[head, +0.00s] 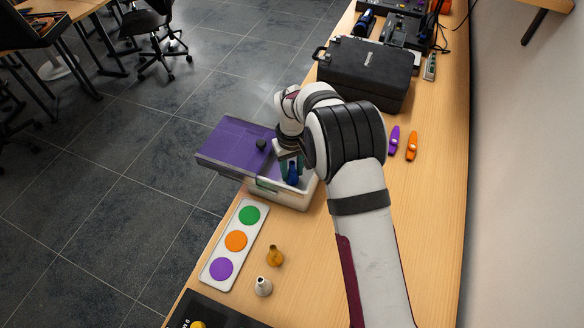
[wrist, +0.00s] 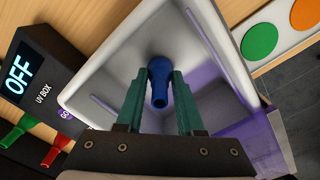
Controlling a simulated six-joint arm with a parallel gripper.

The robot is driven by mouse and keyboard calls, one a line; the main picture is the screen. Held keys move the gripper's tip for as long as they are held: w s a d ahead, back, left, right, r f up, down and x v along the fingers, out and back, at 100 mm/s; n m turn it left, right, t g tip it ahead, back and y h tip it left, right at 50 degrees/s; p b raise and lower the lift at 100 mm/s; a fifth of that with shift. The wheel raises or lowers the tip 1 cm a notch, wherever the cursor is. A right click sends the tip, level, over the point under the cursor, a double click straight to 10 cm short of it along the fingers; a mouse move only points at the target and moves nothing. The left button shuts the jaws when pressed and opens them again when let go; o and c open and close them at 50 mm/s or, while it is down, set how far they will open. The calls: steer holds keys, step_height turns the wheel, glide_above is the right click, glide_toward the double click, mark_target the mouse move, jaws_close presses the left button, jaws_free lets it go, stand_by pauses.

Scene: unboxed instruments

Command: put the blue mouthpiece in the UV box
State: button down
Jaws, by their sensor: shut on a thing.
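My gripper (wrist: 161,90) is shut on the blue mouthpiece (wrist: 158,84), which sits between its two green fingers. In the head view the blue mouthpiece (head: 292,174) shows below my gripper (head: 290,163), over the open part of the UV box (head: 281,196). The box is white, and its pale inside shows around the mouthpiece in the wrist view. I cannot tell whether the mouthpiece touches the box floor. The purple see-through lid (head: 236,142) is slid off to the left, with a dark knob (head: 261,144). The box display (wrist: 19,74) reads OFF.
A white tray (head: 217,276) with green, orange and purple discs lies in front of the box. A yellow-brown mouthpiece (head: 275,256) and a whitish one (head: 263,287) stand nearby. A black case (head: 366,72) stands behind. Purple (head: 394,140) and orange (head: 412,146) kazoos lie right.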

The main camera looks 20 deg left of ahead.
steer(key=shift+f, duration=0.15)
steer(key=shift+c, duration=2.2)
jaws_free()
step_height(320, 180, up, 15)
steer(key=s+d+r+m, duration=0.4)
steer(key=d+r, duration=0.2)
steer(key=d, duration=0.4)
steer(key=s+d+f+m+y, duration=0.1)
steer(key=s+d+m, duration=0.4)
steer(key=s, duration=0.6)
steer(key=s+d+f+m, duration=0.1)
steer(key=s+d+m, duration=0.4)
steer(key=s+d, duration=0.4)
steer(key=s, duration=0.3)
steer(key=shift+s+d+m+y, duration=0.2)
steer(key=shift+m+y, duration=0.1)
steer(key=shift+y, duration=0.1)
